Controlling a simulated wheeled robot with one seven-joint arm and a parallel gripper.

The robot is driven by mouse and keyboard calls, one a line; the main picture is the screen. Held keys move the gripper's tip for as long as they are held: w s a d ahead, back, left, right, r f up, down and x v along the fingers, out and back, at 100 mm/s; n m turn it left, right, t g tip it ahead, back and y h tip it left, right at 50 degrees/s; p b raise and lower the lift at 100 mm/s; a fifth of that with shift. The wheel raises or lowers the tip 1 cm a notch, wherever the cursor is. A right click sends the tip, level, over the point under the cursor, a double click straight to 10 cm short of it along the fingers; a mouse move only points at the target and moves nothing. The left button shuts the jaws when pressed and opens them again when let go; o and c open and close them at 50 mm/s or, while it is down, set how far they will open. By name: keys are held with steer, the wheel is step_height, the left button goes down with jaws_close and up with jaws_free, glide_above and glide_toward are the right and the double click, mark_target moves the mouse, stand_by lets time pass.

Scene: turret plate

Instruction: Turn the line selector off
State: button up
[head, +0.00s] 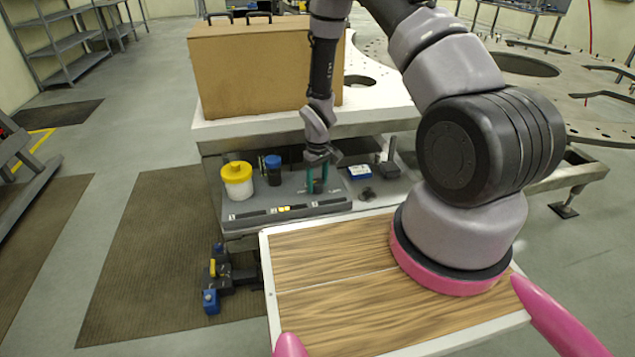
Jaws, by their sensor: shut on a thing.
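My gripper (317,183) points down over a grey panel (290,194) on the low shelf of the bench. Its teal fingers are shut on a small dark knob that rises from the panel. It appears to be the line selector, but the fingers cover most of it, so its pointer and markings cannot be read. The panel's sloped front edge carries a dark strip with a small yellow patch.
A yellow-lidded white jar (237,184) and a dark blue-capped container (273,172) stand left of my gripper. A blue-and-white box (359,172) and dark small items lie right. A large cardboard box (255,75) stands behind, close to my arm.

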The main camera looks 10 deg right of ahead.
mark_target(318, 181)
steer(key=shift+n, duration=0.3)
stand_by(0.4)
steer(key=o, duration=1.4)
steer(key=shift+r, duration=0.1)
step_height(318, 181, up, 11)
steer(key=shift+f, duration=0.15)
